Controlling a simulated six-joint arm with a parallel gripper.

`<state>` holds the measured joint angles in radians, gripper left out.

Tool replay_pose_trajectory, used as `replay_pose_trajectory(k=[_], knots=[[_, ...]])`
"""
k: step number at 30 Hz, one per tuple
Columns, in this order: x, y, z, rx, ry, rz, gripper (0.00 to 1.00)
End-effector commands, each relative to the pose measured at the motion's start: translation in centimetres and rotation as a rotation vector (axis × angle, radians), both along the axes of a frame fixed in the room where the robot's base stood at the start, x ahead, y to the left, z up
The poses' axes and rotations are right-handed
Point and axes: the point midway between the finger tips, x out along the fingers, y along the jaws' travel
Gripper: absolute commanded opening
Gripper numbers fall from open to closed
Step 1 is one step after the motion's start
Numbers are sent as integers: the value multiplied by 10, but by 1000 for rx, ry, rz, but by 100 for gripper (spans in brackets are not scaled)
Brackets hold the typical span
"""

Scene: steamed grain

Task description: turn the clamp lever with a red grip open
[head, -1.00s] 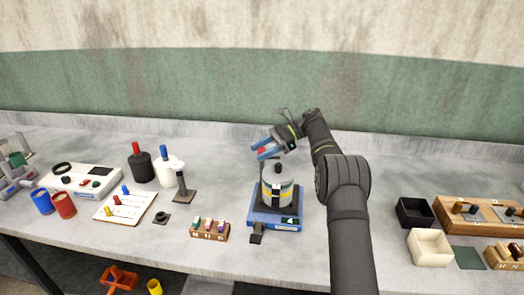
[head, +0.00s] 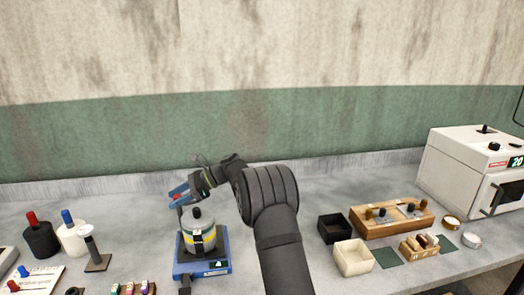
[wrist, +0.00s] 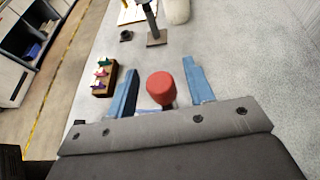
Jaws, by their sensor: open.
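The clamp lever's red grip (wrist: 160,87) shows in the wrist view as a rounded red knob. It stands between the two blue fingers of my gripper (wrist: 160,88), with a gap on each side. My gripper is open. In the head view my gripper (head: 179,194) is at the upper left of a grey canister with a yellow band (head: 198,238), above a blue base (head: 188,267). Only a trace of red shows between the fingers there. The rest of the lever is mostly hidden by my gripper.
Black and white bottles (head: 40,240) (head: 72,239) and a post on a brown plate (head: 96,262) stand to the left. A wooden rack with coloured pieces (wrist: 104,78) is close by. Open black and cream boxes (head: 334,228) (head: 353,258) lie to the right. The table behind is clear.

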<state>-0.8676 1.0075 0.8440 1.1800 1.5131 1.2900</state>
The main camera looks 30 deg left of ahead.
Motion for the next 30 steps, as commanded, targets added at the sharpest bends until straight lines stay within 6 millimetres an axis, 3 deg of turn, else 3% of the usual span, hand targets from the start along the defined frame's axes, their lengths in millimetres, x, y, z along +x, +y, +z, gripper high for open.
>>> replay_pose_trajectory(k=[2,28,30], knots=[[0,-2,1,-1,-2,-53,48],[127,-106,68,0,-2,-53,48],[108,-97,72,14,-106,-7,48]])
